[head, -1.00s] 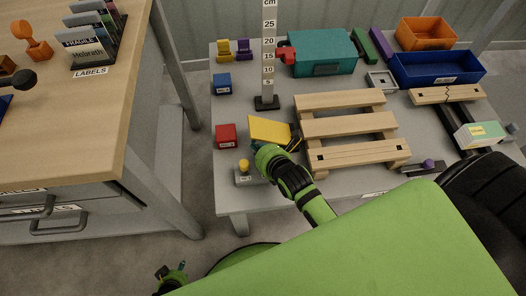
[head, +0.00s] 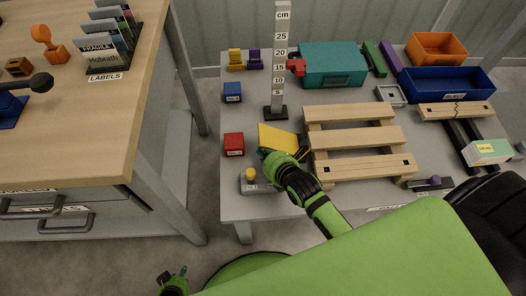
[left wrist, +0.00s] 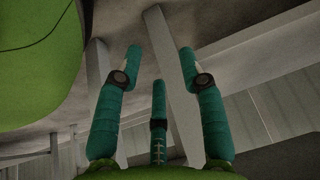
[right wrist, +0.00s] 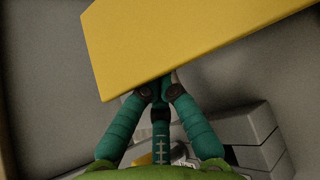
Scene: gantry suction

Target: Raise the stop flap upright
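The stop flap is a yellow plate (head: 278,137) near the front edge of the grey table, right of the red block. It looks tilted. In the right wrist view the flap (right wrist: 190,40) spans the top of the picture, close in front of the fingers. My right gripper (right wrist: 158,88) has its teal fingers brought together at the flap's lower edge. Their tips are hidden behind the plate, and I cannot tell whether they touch it. My left gripper (left wrist: 160,55) is open and empty, low beside the table; it also shows at the bottom of the head view (head: 182,273).
A grey base with a yellow knob (head: 250,175) is left of my right gripper. A red block (head: 234,144) is left of the flap, a wooden pallet (head: 358,138) to its right, and a standing centimetre scale (head: 280,60) behind it. A wooden bench (head: 70,130) stands at the left.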

